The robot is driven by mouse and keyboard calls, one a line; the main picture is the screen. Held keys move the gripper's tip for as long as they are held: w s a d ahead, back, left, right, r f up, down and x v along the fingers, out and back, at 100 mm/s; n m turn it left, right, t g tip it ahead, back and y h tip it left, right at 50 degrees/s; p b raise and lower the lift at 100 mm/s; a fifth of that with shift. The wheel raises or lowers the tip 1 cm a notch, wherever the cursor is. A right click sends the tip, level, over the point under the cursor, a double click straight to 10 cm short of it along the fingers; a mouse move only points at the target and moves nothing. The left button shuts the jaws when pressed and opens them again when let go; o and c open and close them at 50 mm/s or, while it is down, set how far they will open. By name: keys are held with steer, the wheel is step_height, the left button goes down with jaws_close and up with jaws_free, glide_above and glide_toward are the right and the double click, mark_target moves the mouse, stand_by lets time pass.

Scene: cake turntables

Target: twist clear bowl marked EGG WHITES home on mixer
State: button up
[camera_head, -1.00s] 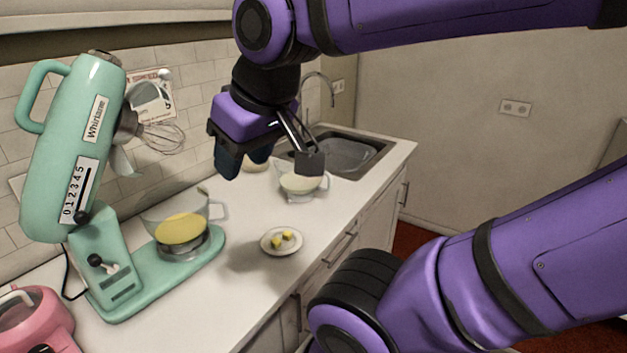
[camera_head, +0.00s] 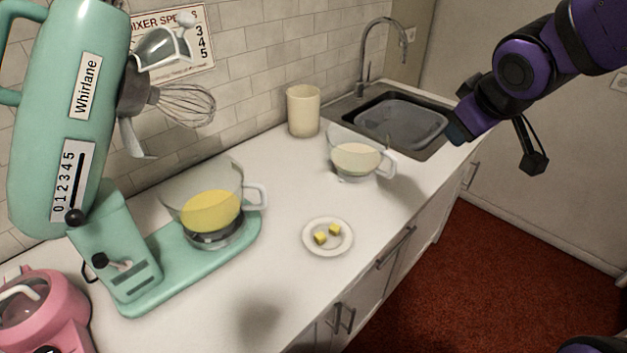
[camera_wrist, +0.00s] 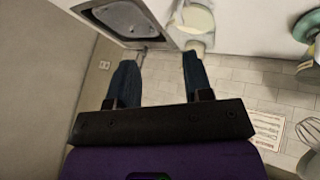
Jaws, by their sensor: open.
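A clear bowl with yellow contents (camera_head: 212,212) sits upright on the mixer's base, its handle to the right. A second clear bowl with pale contents (camera_head: 358,160) stands on the counter near the sink, its handle also to the right. I cannot read a label on either bowl. The teal mixer (camera_head: 72,120) has its head tilted up, with a wire whisk (camera_head: 185,104) hanging clear above the bowl. My gripper (camera_head: 495,147) is open and empty, in the air right of the sink and apart from both bowls. Its spread fingers show in the wrist view (camera_wrist: 158,78).
A small plate (camera_head: 328,250) with yellow cubes lies in front of the bowls. A cream canister (camera_head: 303,110) stands by the wall. The sink (camera_head: 345,108) and faucet (camera_head: 367,55) are behind. A pink appliance (camera_head: 40,310) is at front left.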

steer(key=w+a+f+n+y, duration=0.2)
steer(key=w+a+f, duration=0.1)
steer(key=a+f, duration=0.15)
steer(key=n+g+y, duration=0.5)
steer(key=n+y, duration=0.3)
steer(key=y, duration=0.4)
glide_toward(264, 189)
steer(key=x, duration=0.9)
steer(key=shift+t, duration=0.3)
steer(key=shift+c, duration=0.4)
jaws_close()
steer(key=shift+m, duration=0.3)
